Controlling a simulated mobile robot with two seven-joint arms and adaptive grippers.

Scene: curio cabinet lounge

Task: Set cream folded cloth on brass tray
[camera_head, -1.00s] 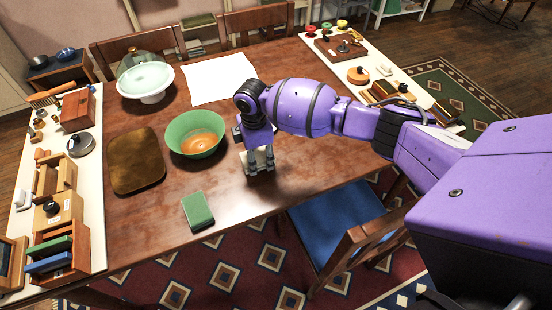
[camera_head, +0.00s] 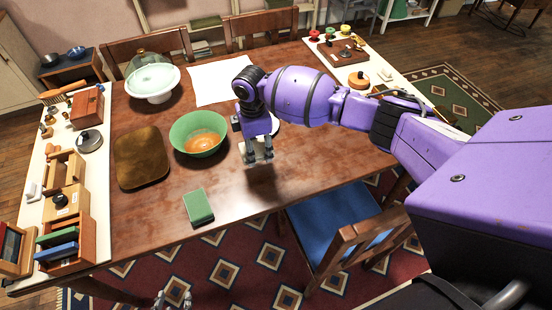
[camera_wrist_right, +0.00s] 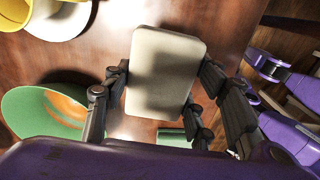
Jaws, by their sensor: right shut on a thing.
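The cream folded cloth (camera_wrist_right: 165,72) is a pale rounded slab between the fingers of my right gripper (camera_head: 258,154). The gripper is shut on it and points down. In the head view the cloth shows only as a small pale patch, partly hidden by the fingers, with a dark shadow below it on the table. The brass tray (camera_head: 141,158) lies flat and empty on the table's left side, left of the green bowl and apart from the cloth. Part of my left gripper (camera_head: 173,300) shows at the bottom edge; its jaw state is unclear.
A green bowl (camera_head: 186,128) with an orange inside stands between cloth and tray. A green block (camera_head: 198,206) lies near the front edge. A domed cake stand (camera_head: 152,80) and a white sheet (camera_head: 216,80) are behind. Cluttered pale strips line both table ends.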

